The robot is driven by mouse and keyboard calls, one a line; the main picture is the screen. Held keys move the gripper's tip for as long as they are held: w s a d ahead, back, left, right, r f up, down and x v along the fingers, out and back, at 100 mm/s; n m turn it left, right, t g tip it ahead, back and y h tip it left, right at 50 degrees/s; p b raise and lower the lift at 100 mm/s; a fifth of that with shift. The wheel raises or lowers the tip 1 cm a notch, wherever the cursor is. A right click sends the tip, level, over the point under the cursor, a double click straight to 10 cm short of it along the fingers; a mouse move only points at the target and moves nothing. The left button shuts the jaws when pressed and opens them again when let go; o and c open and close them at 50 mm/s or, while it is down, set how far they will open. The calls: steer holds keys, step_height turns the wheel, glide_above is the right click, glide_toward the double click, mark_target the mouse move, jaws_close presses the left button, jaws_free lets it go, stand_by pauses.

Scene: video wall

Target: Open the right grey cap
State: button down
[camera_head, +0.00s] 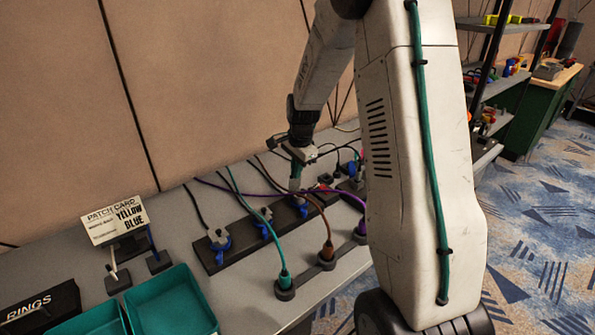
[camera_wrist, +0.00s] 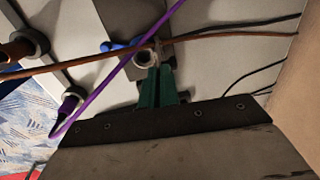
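In the head view, grey caps with blue parts sit in a row on a black strip (camera_head: 240,245). The left one (camera_head: 218,238) and the middle one (camera_head: 262,222) are in plain view. My gripper (camera_head: 296,182) reaches down over the strip further right, and its fingers partly hide a grey and blue fitting (camera_head: 302,208) there. In the wrist view, the two green fingers (camera_wrist: 157,72) are close together, with a narrow dark gap. Their tips are at a round grey fitting (camera_wrist: 147,58) with a blue part beside it. I cannot tell whether they touch or grip it.
A purple cable (camera_wrist: 118,78) and a brown cable (camera_wrist: 85,66) cross close to the fingers. Teal (camera_head: 284,279), brown (camera_head: 327,250) and purple plugs stand in front of the strip. A patch card (camera_head: 115,220) and teal bins (camera_head: 170,302) are at left.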

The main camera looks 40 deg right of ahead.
steer(key=shift+w+g, duration=0.9)
steer(key=shift+g, duration=0.1)
steer(key=shift+w+f+g, duration=0.15)
steer(key=shift+w+g, duration=0.9)
steer(key=shift+g, duration=0.55)
steer(key=shift+a, duration=0.1)
steer(key=c, duration=1.6)
jaws_free()
steer(key=shift+c, duration=0.2)
steer(key=v, duration=0.8)
steer(key=shift+f, duration=0.1)
